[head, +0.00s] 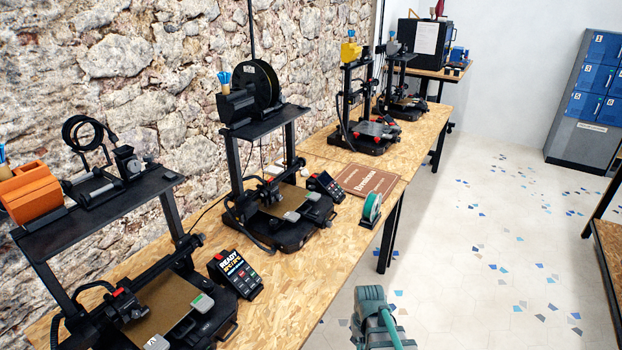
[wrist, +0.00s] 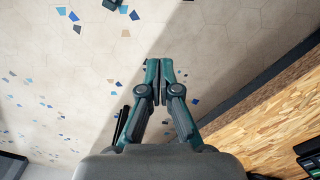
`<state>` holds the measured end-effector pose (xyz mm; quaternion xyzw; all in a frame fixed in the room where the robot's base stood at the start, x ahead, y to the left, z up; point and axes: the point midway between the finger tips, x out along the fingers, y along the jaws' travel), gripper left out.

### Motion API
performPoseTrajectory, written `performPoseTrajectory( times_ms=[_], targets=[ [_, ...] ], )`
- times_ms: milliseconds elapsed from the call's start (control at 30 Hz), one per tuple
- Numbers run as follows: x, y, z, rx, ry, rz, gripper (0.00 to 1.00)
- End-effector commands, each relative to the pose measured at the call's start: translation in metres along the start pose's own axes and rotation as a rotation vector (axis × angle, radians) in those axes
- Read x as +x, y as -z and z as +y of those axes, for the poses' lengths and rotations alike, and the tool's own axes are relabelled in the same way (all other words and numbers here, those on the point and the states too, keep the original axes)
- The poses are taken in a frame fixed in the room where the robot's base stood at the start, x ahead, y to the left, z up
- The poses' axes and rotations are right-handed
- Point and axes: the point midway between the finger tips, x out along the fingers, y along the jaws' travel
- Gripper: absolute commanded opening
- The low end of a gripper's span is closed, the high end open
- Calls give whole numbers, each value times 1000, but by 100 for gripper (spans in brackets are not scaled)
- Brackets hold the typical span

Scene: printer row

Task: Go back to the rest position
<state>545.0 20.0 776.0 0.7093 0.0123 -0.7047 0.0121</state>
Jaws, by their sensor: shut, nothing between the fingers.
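My gripper (wrist: 160,74) is shut and empty in the wrist view, its two teal and grey fingers together over the pale tiled floor. The edge of the wooden bench (wrist: 270,120) lies to its right in that view. In the head view only part of my arm shows at the bottom, right of the bench, over the floor; the fingertips cannot be made out there.
A long wooden bench (head: 300,262) runs along the stone wall with several printers, the nearest (head: 165,300) at lower left. A green spool (head: 371,208) stands near the bench edge. Blue lockers (head: 597,75) stand at the back right. The floor (head: 470,230) between is clear.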

Motion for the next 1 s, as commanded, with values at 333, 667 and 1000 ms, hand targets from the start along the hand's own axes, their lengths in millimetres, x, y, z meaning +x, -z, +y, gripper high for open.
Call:
performPoseTrajectory(
  times_ms=[333, 667, 1000],
  targets=[
    [28, -54, 18, 35, 1, -49, 0],
    [79, -101, 16, 35, 3, -157, 0],
    [165, -209, 13, 35, 6, -376, 0]
  ],
)
